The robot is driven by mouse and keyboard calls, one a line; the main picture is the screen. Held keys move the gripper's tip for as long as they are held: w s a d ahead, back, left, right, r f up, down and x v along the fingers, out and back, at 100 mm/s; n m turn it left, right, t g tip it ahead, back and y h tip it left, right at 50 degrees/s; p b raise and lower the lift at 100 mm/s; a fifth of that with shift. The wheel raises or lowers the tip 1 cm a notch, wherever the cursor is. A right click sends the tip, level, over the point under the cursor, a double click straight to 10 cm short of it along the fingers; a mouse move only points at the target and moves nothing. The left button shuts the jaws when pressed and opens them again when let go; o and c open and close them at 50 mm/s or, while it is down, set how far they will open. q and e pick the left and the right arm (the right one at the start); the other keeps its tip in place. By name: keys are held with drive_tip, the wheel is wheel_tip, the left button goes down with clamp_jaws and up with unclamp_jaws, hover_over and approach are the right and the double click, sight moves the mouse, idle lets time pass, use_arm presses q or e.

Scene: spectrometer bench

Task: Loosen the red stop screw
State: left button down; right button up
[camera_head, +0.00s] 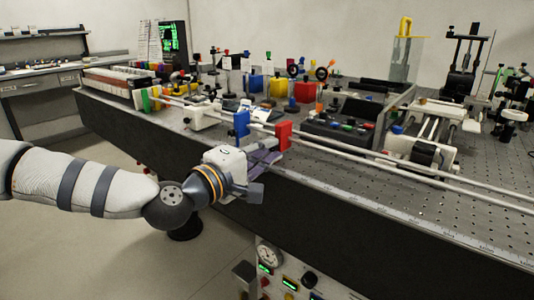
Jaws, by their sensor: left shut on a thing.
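The red stop (284,136) is a red block on the twin rails at the near side of the bench. My left gripper (268,155) is at the near, lower left side of the red stop. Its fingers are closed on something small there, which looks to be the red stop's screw. The screw itself is hidden by the fingers. A blue block (241,124) sits on the same rails just left of the red stop, close behind my gripper. My right gripper is not in view.
Long pale rails (440,178) run along the perforated bench (480,205). A black box with coloured knobs (338,126) stands behind the red stop. A white carriage (418,150) is to the right. Gauges (268,254) are below the bench edge. The floor at left is clear.

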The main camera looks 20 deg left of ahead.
use_arm(q)
drive_tip(key=n, duration=0.1)
drive_tip(key=n+b, duration=0.1)
drive_tip(key=n, duration=0.1)
drive_tip(key=shift+f+n, duration=0.25)
drive_tip(key=shift+n, duration=0.05)
drive_tip(key=shift+r+n+b, duration=0.1)
drive_tip(key=shift+n+b, duration=0.65)
drive_tip(key=shift+n, duration=1.15)
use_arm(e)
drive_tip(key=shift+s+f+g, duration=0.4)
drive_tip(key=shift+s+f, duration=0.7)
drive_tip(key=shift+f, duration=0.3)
use_arm(q)
drive_tip(key=c, duration=1.6)
unclamp_jaws()
drive_tip(key=shift+r, duration=0.1)
drive_tip(key=v, duration=0.7)
drive_tip(key=shift+s+a, duration=0.1)
drive_tip(key=shift+s, duration=0.2)
